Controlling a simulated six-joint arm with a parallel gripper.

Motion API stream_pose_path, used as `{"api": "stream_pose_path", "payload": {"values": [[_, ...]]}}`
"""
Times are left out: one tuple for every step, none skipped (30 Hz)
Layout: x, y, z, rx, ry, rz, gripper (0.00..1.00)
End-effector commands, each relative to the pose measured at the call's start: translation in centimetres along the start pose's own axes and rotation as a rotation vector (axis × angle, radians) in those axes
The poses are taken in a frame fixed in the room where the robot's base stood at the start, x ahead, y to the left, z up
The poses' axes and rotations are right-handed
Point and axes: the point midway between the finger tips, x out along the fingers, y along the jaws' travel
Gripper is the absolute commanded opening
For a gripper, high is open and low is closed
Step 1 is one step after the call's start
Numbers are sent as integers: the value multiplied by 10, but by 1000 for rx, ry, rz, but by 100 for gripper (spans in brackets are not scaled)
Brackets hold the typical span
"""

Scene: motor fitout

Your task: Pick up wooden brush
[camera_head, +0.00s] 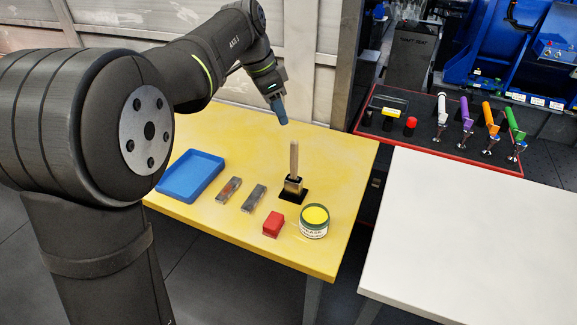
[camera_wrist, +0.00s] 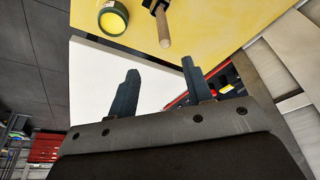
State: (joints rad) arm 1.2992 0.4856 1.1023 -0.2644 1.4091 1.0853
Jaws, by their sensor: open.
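The wooden brush (camera_head: 294,162) stands upright, handle up, in a small black holder (camera_head: 292,195) on the yellow table. In the wrist view the brush handle (camera_wrist: 163,30) points toward the camera, beyond my fingertips. My gripper (camera_head: 281,116) is above and slightly left of the handle's top in the head view, apart from it. In the wrist view my gripper (camera_wrist: 160,68) shows two dark fingers spread wide with nothing between them.
On the yellow table (camera_head: 230,128) are a blue tray (camera_head: 190,176), two small metallic blocks (camera_head: 241,193), a red block (camera_head: 273,224) and a yellow-topped tin (camera_head: 314,221). A bare white table (camera_head: 470,240) and a dark, red-edged tool board (camera_head: 400,110) stand to the right.

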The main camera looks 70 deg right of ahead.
Motion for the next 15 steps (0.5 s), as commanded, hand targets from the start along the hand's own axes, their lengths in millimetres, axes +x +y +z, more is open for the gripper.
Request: {"api": "stream_pose_path", "payload": {"values": [[10, 1, 0, -1, -2, 4, 46], [16, 1, 1, -1, -3, 5, 46], [25, 1, 1, -2, -3, 4, 46], [32, 1, 1, -2, -3, 5, 46], [38, 1, 1, -2, -3, 5, 46], [47, 1, 1, -2, -2, 4, 46], [54, 1, 1, -2, -2, 4, 46], [60, 1, 1, -2, -3, 4, 46], [69, 1, 1, -3, -3, 4, 46], [75, 0, 1, -3, -3, 4, 46], [81, 0, 1, -3, -2, 3, 46], [88, 0, 1, -3, -2, 3, 46], [93, 0, 1, -4, -2, 2, 46], [98, 0, 1, -4, -2, 2, 46], [102, 0, 1, -4, -1, 2, 46]]}}
